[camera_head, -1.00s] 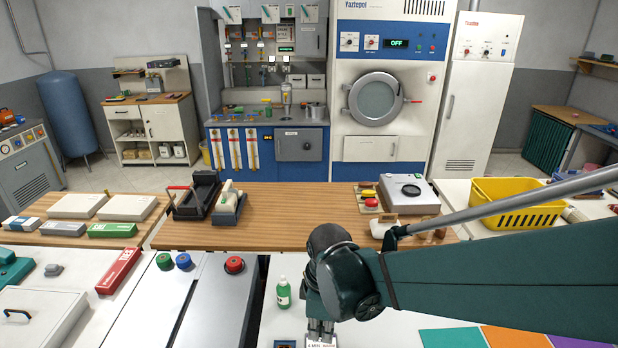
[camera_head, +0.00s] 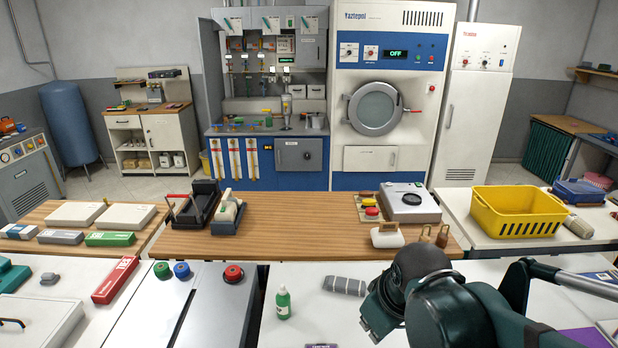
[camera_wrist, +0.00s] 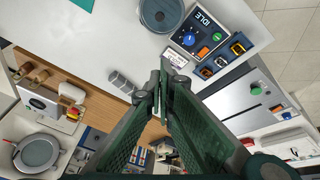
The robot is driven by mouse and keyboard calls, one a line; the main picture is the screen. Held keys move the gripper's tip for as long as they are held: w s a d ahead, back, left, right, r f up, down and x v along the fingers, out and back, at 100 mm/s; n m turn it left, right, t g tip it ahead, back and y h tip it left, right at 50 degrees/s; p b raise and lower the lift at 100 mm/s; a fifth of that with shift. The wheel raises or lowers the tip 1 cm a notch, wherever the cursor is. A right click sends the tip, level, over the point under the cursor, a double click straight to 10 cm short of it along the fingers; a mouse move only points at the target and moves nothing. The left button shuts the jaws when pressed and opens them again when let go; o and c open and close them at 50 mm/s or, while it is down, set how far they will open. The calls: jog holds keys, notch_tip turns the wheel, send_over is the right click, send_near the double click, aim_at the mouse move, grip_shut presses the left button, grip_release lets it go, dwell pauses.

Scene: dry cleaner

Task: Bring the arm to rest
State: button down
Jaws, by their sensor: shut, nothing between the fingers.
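My gripper (camera_wrist: 160,97) shows in the wrist view with its two dark green fingers brought together at the tips. Nothing is between them. In the head view my arm is bent at the lower right, above the white front counter (camera_head: 300,325). The dark rounded joints hide part of that counter, and the fingertips cannot be made out there. In the wrist view a grey striped roll (camera_wrist: 122,82) lies on the white surface beside the fingertips, apart from them.
In the head view a green bottle (camera_head: 283,303) stands on the front counter, left of the same roll (camera_head: 344,286). A yellow basket (camera_head: 518,212) stands at the right. The wrist view shows a control box (camera_wrist: 203,35).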

jog(key=s+d+r+m+t+b, duration=0.1)
jog(key=s+d+r+m+t, duration=0.2)
jog(key=d+m, duration=0.3)
jog(key=shift+s+d+r+m+h, duration=0.15)
jog(key=shift+s+d+m+h, duration=0.3)
jog(key=shift+d, duration=0.35)
